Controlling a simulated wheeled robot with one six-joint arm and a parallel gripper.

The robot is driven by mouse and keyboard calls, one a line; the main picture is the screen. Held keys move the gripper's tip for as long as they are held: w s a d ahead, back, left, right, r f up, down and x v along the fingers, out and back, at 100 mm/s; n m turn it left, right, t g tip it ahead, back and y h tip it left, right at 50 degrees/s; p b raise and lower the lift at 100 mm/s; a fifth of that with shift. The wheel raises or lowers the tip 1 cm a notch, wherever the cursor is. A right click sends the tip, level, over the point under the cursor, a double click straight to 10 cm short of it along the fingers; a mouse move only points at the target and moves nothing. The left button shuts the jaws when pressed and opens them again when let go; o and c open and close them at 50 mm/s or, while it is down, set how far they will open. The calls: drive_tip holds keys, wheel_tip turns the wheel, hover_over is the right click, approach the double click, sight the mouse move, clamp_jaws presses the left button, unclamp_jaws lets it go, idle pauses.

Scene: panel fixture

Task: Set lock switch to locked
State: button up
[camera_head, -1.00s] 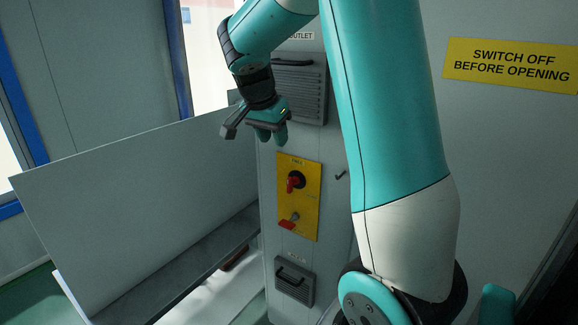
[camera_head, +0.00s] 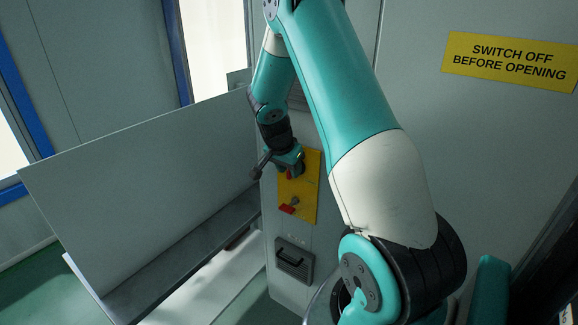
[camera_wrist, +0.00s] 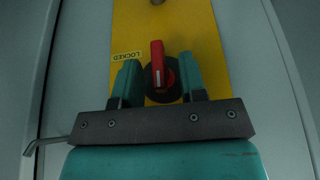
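The lock switch is a red handle (camera_wrist: 157,64) on a round black base, mounted on a yellow panel (camera_wrist: 205,40). In the wrist view the handle stands upright in the picture, with a "LOCKED" label (camera_wrist: 125,57) to its left. My gripper (camera_wrist: 158,72) is open, one teal finger on each side of the handle. A gap shows between the left finger and the handle; the right finger is closer, and I cannot tell if it touches. In the head view my gripper (camera_head: 283,168) is at the upper part of the yellow panel (camera_head: 303,208) and mostly hides the switch.
A second red control (camera_head: 288,209) is lower on the panel. A dark handled plate (camera_head: 294,262) is below it. A large grey panel (camera_head: 140,200) stands left of the column. A yellow warning sign (camera_head: 510,62) is on the right wall.

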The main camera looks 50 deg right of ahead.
drive_tip(key=shift+f, duration=0.2)
drive_tip(key=shift+c, duration=0.4)
clamp_jaws()
